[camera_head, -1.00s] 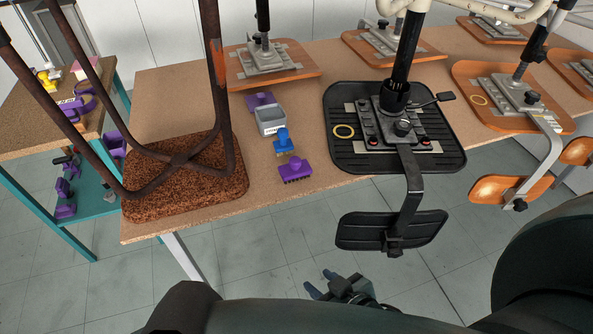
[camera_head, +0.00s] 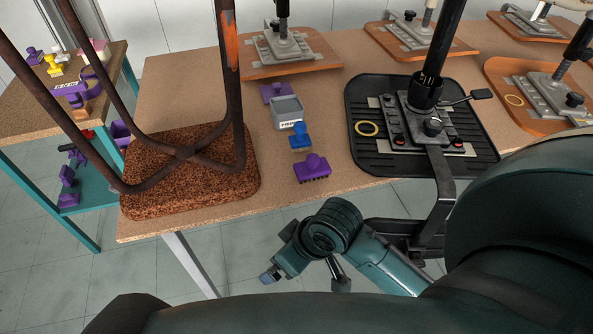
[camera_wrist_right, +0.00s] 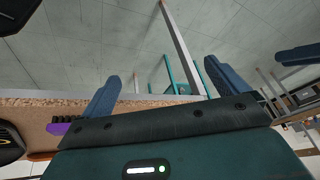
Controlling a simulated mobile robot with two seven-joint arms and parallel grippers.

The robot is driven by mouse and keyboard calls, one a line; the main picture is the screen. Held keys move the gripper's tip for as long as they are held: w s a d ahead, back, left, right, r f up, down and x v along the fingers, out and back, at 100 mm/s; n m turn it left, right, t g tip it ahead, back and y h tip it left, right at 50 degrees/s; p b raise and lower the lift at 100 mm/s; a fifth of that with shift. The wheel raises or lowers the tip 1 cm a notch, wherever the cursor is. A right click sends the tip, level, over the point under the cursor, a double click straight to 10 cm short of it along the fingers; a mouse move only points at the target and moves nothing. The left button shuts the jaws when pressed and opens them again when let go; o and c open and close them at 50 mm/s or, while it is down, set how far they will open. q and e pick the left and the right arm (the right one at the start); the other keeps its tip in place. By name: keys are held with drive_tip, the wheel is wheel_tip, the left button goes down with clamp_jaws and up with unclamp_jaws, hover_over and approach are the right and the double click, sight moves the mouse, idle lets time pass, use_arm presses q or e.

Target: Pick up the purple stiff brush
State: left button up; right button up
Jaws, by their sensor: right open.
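The purple stiff brush (camera_head: 312,168) lies on the wooden bench near its front edge, dark bristles toward the edge. In the right wrist view a purple brush with dark bristles (camera_wrist_right: 60,127) shows at the lower left, partly cut off by my gripper body. My right gripper (camera_wrist_right: 174,70) is open, with its two blue fingers apart and nothing between them. In the head view my right wrist is below and in front of the bench edge, close to the brush but apart from it. My left gripper is not in view.
A blue brush (camera_head: 300,138), a grey container (camera_head: 287,112) and another purple item (camera_head: 277,91) line up behind. More purple items sit on the left shelf (camera_head: 92,195).

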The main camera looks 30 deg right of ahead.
drive_tip(key=w+r+n+g, duration=0.1)
drive_tip(key=w+n+g, duration=0.1)
drive_tip(key=w, duration=0.4)
wheel_tip(320, 180, up, 12)
drive_tip(key=m+g+h, duration=0.2)
drive_tip(key=m+h, duration=0.1)
drive_tip(key=m, duration=0.2)
hover_over(314, 158)
wheel_tip(314, 158, down, 7)
drive_tip(key=shift+w+d+r, duration=0.1)
drive_tip(key=shift+w+d, duration=0.05)
drive_tip(key=shift+f, duration=0.55)
drive_tip(key=f, duration=0.5)
drive_tip(key=shift+s, duration=0.2)
drive_tip(key=shift+r, duration=0.1)
drive_tip(key=shift+c, duration=0.2)
